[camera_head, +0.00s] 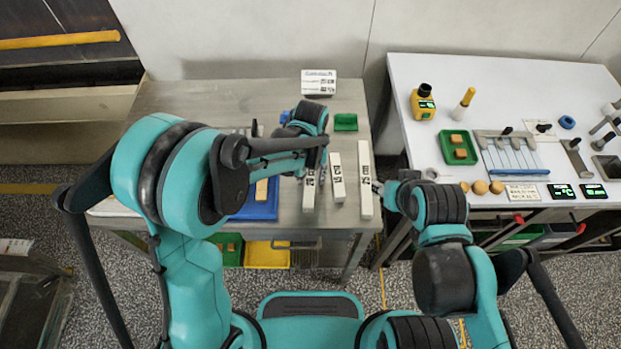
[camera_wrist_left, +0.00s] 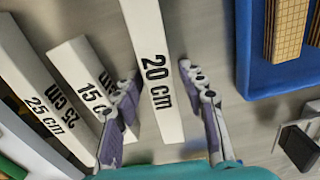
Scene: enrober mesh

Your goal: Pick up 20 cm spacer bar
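The white 20 cm spacer bar (camera_head: 308,192) lies on the steel table, partly hidden by my left arm in the head view. In the left wrist view the 20 cm bar (camera_wrist_left: 155,70) shows its printed label. My left gripper (camera_wrist_left: 157,76) is open, with one finger on each side of this bar. The 15 cm bar (camera_head: 338,180) and the 25 cm bar (camera_head: 365,185) lie beside it to the right in the head view. My right gripper (camera_head: 380,188) is close to the 25 cm bar; its fingers are too small to read.
A blue tray (camera_head: 262,211) with tan pieces lies left of the bars. A green block (camera_head: 346,122) and a white label sign (camera_head: 318,82) are at the back of the steel table (camera_head: 200,100). A white bench (camera_head: 440,70) with tools and a green tray stands at right.

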